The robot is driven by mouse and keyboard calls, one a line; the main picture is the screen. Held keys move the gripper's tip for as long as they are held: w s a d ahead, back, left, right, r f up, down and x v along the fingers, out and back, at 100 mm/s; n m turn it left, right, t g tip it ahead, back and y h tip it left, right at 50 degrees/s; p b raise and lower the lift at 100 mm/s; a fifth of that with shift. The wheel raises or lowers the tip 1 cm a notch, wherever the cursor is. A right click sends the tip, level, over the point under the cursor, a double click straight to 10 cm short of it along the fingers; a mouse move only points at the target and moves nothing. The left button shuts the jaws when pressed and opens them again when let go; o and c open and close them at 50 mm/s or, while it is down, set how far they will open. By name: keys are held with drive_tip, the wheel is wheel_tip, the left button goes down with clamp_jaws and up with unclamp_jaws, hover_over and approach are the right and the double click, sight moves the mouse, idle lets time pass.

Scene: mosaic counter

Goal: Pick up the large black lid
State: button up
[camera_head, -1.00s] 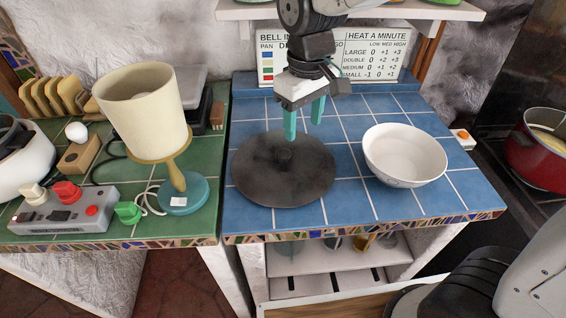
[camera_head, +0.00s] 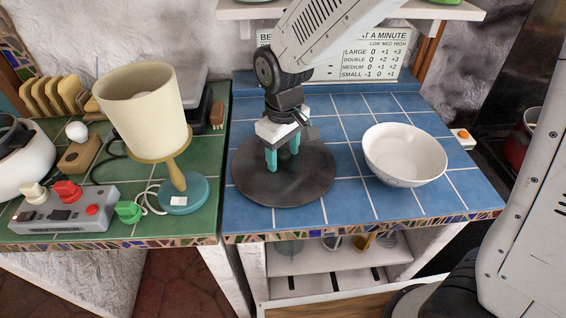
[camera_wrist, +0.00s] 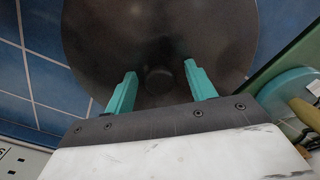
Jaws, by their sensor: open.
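The large black lid (camera_head: 297,186) lies flat on the blue tiled counter, knob up. In the wrist view the lid (camera_wrist: 110,40) fills the upper middle, and its round knob (camera_wrist: 158,80) shows between the fingertips. My gripper (camera_head: 283,161) has come down over the middle of the lid with its two teal fingers apart. In the wrist view my gripper (camera_wrist: 158,75) is open, with one finger on each side of the knob and a gap on both sides. In the head view the knob is hidden behind the fingers.
A white bowl (camera_head: 404,152) stands right of the lid on the blue counter (camera_head: 350,205). A lamp with a cream shade (camera_head: 143,110) stands to the left on the green counter (camera_head: 120,230). A printed sign (camera_head: 375,62) leans at the back. A shelf is below.

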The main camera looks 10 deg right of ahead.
clamp_jaws()
drive_tip(key=shift+r, duration=0.15)
